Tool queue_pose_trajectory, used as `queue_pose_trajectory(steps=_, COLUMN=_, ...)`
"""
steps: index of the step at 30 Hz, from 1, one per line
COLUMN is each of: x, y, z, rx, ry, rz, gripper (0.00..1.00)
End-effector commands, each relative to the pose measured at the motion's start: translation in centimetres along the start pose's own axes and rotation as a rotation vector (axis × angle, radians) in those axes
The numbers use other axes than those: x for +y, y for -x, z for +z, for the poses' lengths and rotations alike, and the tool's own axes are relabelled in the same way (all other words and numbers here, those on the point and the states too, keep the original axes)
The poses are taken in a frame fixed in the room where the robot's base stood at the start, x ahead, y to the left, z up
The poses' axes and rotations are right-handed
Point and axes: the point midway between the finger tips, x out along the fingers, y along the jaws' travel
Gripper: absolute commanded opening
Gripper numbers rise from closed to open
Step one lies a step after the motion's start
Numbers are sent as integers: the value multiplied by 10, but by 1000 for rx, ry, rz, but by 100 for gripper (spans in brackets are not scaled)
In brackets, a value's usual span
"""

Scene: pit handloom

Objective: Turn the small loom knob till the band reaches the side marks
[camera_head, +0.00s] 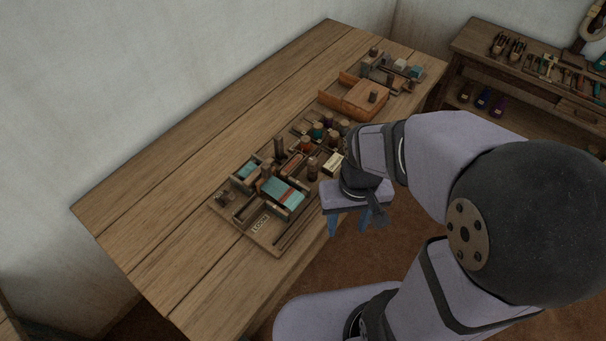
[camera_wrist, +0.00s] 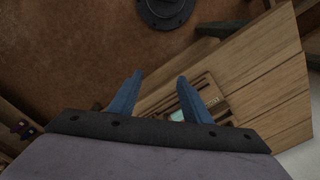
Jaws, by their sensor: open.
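The small loom (camera_head: 255,232) is a wooden tray marked LOOM near the front edge of the table. A teal band (camera_head: 284,192) with a reddish stripe lies across it. Small dark upright pegs stand on and around the loom; I cannot tell which one is the knob, and the side marks are too small to make out. My gripper (camera_head: 348,226) is open and empty, off the table's front edge to the right of the loom. In the wrist view its blue fingers (camera_wrist: 160,98) are spread, with part of the loom (camera_wrist: 207,92) beyond the right finger.
Spools (camera_head: 318,131) and small blocks stand behind the loom. A wooden box (camera_head: 352,97) lies farther back. The left part of the table (camera_head: 160,190) is bare. A side bench (camera_head: 530,75) with tools stands at the back right.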

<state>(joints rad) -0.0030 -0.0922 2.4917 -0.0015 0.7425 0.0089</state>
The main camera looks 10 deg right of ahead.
Motion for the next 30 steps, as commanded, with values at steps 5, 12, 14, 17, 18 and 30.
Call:
queue_pose_trajectory(steps=5, x=-3, y=1, z=-51, rx=0, ry=-22, rz=0, gripper=44)
queue_pose_trajectory(steps=12, x=-11, y=-2, z=-140, rx=-4, ry=-69, rz=0, gripper=44)
queue_pose_trajectory(steps=14, x=-13, y=-5, z=-162, rx=-4, ry=-80, rz=0, gripper=44)
queue_pose_trajectory(steps=17, x=-18, y=-11, z=-195, rx=-4, ry=-99, rz=0, gripper=44)
queue_pose_trajectory(steps=18, x=-19, y=-13, z=-206, rx=-3, ry=-106, rz=0, gripper=44)
queue_pose_trajectory(steps=30, x=-30, y=-30, z=-268, rx=-1, ry=-150, rz=-1, gripper=44)
